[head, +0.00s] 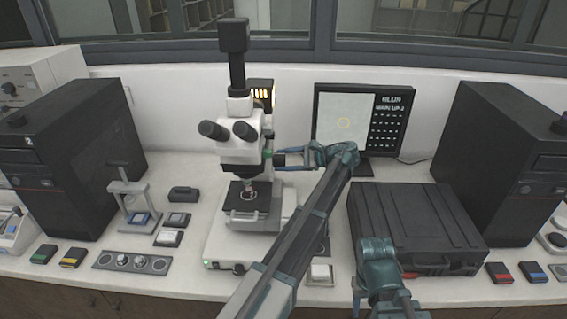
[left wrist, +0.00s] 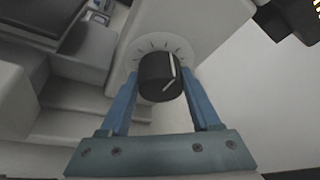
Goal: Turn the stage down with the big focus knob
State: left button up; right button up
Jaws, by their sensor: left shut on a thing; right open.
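The microscope (head: 241,150) stands upright on the bench with its dark stage (head: 255,196) under the objective. The focus knob (head: 280,159) is on the right side of its body. In the left wrist view the black knob (left wrist: 158,77) has a white pointer line, tilted slightly from upright, and a pale dial with tick marks behind it. My left gripper (left wrist: 160,82) is shut on the knob, one blue finger on each side; it also shows in the head view (head: 284,158). My right gripper (head: 381,275) is open, low in front of the black case; its fingertips are hard to make out.
A monitor (head: 360,118) behind my left arm shows "BLUR" and a yellow ring. The black case (head: 415,225) stands right of the microscope. Black computer towers stand at left (head: 70,155) and right (head: 500,160). A small press (head: 133,190) and control panel (head: 132,262) are at left.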

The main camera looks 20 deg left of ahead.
pick_arm(q)
jog(key=shift+f+n+t+b, duration=0.1)
jog(key=shift+n+t+b, duration=0.35)
jog(key=shift+n, duration=0.25)
jog(key=shift+y, duration=0.3)
jog(key=o, duration=1.4)
jog(key=shift+c, duration=0.2)
jog(key=shift+d, duration=0.1)
jog(key=p+v, duration=0.3)
jog(key=v, duration=1)
jog(key=shift+d, duration=0.4)
